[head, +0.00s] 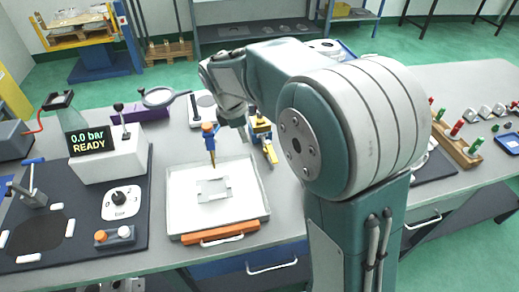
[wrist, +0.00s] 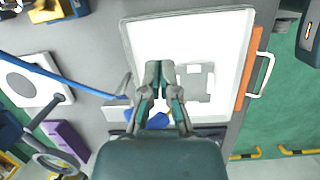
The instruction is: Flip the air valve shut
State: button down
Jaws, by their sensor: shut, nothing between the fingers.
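The air valve is not plainly marked. I cannot tell which of these, if any, is the valve. The display (head: 87,137) beside them reads 0.0 bar READY. My gripper (wrist: 160,72) is shut and empty in the wrist view, above the white tray. In the head view my gripper (head: 237,116) is behind the tray, right of the hanging blue tool, well away from the mat.
The white tray (head: 258,172) with an orange handle holds a pale casting (head: 213,188). A blue tool (head: 209,138) hangs by the tray's back edge. A magnifier (head: 158,97) and purple box (head: 150,115) stand behind. A yellow and blue item (head: 262,137) stands to the right.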

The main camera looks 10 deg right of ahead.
aim_at(271, 152)
jog(key=shift+w+a+f+n, duration=0.25)
jog(key=shift+w+f+n, duration=0.35)
jog(key=shift+w, duration=0.3)
jog(key=shift+d, duration=0.1)
jog(key=x, duration=1)
jog(key=shift+s+f, duration=0.15)
jog(key=shift+s, duration=0.05)
jog(key=d, duration=0.2)
jog(key=shift+d, duration=0.35)
jog(key=shift+w+d, duration=0.1)
jog(key=shift+d, duration=0.55)
